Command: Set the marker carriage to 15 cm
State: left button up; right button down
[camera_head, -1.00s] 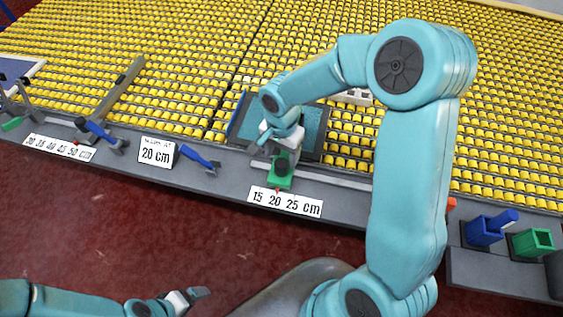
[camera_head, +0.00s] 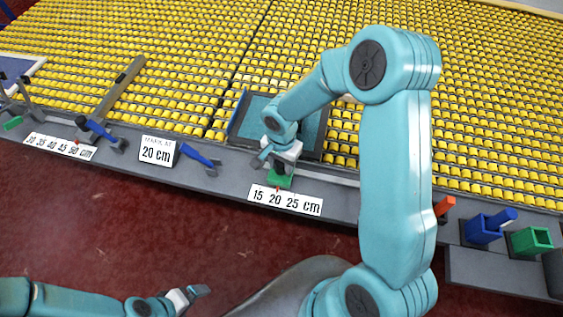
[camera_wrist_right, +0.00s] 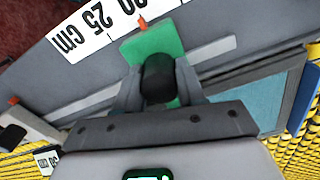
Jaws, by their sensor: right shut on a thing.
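The green marker carriage (camera_head: 279,181) sits on the rail at the front edge of the bench, behind the white scale plate (camera_head: 285,201) marked 15, 20, 25 cm. Its small orange pointer (camera_wrist_right: 142,23) stands near the 20 mark. My right gripper (camera_head: 282,163) is down at the carriage and shut on its black knob (camera_wrist_right: 157,78), one finger on each side in the right wrist view. The gripper hides the knob in the head view. My left gripper (camera_head: 190,297) is low over the red floor, away from the bench; its opening is unclear.
A sign (camera_head: 157,151) reads 20 cm under a line too small to read surely. A blue-handled tool (camera_head: 200,157) lies right of it. Another scale plate (camera_head: 60,146) is at left. A blue holder (camera_head: 484,229) and a green box (camera_head: 531,241) stand at right.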

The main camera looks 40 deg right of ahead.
jog(key=shift+w+a+f+b, duration=0.1)
jog(key=shift+w+a+b, duration=0.1)
jog(key=shift+b, duration=0.1)
jog(key=w+a+b, duration=0.3)
jog(key=shift+w, duration=0.35)
jog(key=shift+r, duration=0.2)
jog(key=c, duration=0.7)
grip_release()
jog(key=shift+w, duration=0.1)
jog(key=shift+o, duration=0.2)
jog(key=shift+a, duration=0.15)
